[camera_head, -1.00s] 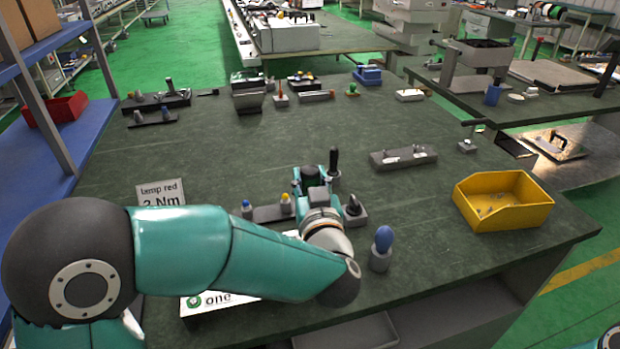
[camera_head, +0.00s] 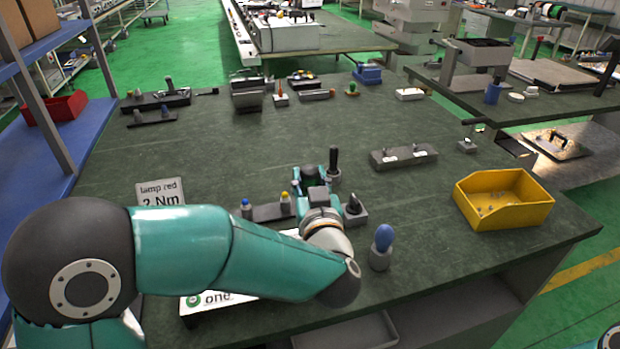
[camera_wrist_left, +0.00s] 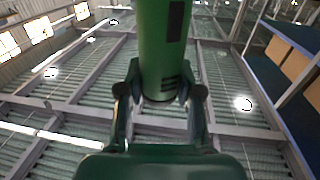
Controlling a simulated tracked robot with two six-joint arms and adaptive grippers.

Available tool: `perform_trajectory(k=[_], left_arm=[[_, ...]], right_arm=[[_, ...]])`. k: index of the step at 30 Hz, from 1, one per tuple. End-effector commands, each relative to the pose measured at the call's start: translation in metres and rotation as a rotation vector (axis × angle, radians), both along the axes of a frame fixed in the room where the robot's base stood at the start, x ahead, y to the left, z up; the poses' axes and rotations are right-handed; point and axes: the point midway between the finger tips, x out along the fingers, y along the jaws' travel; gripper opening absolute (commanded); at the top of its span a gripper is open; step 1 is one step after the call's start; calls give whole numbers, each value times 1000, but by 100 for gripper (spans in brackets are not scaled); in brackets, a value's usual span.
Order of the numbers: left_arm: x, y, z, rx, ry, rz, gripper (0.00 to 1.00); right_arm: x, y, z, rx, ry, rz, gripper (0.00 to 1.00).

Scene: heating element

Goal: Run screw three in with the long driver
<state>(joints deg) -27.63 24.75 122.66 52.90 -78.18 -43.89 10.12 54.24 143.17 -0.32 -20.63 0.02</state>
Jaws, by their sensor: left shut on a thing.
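My left gripper (camera_head: 305,178) is over the front middle of the bench, mostly hidden behind its own wrist in the head view. In the left wrist view it (camera_wrist_left: 160,100) is shut around a green cylinder with a dark stripe (camera_wrist_left: 164,45), which looks like a tool handle. The cylinder runs out of the top of that view; its tip cannot be seen. I cannot make out screw three or any screw under the tool. My right gripper is not in view.
A black-handled tool (camera_head: 334,160) stands just behind the gripper. A dark knob on a block (camera_head: 354,210) and a blue-topped holder (camera_head: 381,248) are to the right. A yellow bin (camera_head: 500,200) stands at the right edge. A sign (camera_head: 161,192) stands left. The bench middle is largely clear.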

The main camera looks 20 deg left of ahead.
Motion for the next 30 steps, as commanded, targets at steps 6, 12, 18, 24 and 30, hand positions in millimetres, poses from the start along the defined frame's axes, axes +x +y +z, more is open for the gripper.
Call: perform_trajectory(k=[6, 12, 18, 24, 30], left_arm=[[0, 0, 9, -1, 0, -1, 0], [0, 0, 27, -1, -3, 0, 0], [0, 0, 43, 0, -3, 0, 0], [0, 0, 52, 0, -3, 0, 0], [0, 0, 51, 0, -3, 0, 0]], right_arm=[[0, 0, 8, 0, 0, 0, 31], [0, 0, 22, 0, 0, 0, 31], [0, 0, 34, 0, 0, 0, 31], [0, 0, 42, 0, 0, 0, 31], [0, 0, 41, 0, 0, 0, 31]])
